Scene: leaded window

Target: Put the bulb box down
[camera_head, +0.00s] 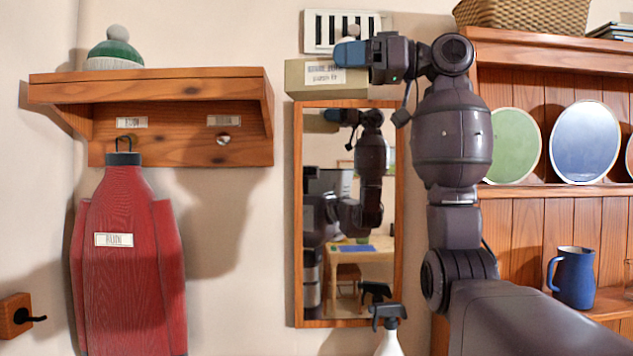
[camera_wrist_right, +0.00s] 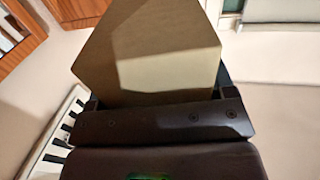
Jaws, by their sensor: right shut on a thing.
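The bulb box (camera_head: 297,80) is a tan carton with a white label, at the top edge of the mirror in the head view. My right gripper (camera_head: 350,54) is shut on it from above, with its blue fingertips at the box's upper right part. In the right wrist view the box (camera_wrist_right: 150,60) fills the space in front of the gripper as plain brown cardboard. The head view does not show clearly whether anything supports the box from below. My left gripper is not in view.
A wood-framed mirror (camera_head: 299,220) hangs below the box, and a vent (camera_head: 340,22) is above it. A wooden shelf (camera_head: 165,85) with a knitted hat (camera_head: 114,50) and a hanging red garment (camera_head: 125,260) is at left. A dresser (camera_head: 545,190) with plates stands right.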

